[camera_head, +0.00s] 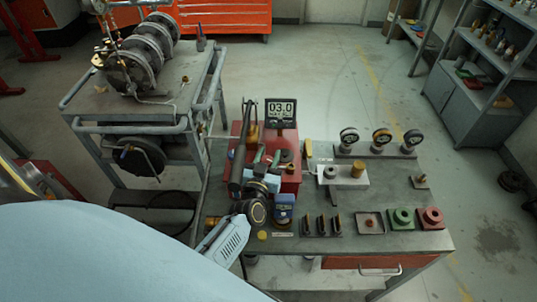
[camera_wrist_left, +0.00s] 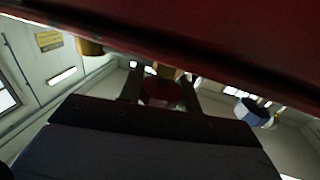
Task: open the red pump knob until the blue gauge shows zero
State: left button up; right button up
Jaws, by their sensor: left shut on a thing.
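The red pump (camera_head: 290,182) stands on the left part of the grey workbench. A dark digital gauge (camera_head: 281,110) above it reads 03.0; I cannot make out any blue on it. My left gripper (camera_head: 262,168) reaches in over the front of the pump, and the arm hides part of it. In the left wrist view my left gripper (camera_wrist_left: 161,84) has its two fingers on either side of a small red part, which looks like the red knob (camera_wrist_left: 160,93), and is shut on it. My right gripper is not in view.
A dark upright cylinder (camera_head: 239,160) stands left of the gripper. A cart (camera_head: 185,85) stands at the back left.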

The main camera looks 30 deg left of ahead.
pick_arm(q)
jog(key=o, duration=1)
jog(key=shift+c, duration=0.2)
jog(key=v, duration=1.3)
jog(key=shift+d, duration=0.15)
jog(key=shift+s, duration=0.15)
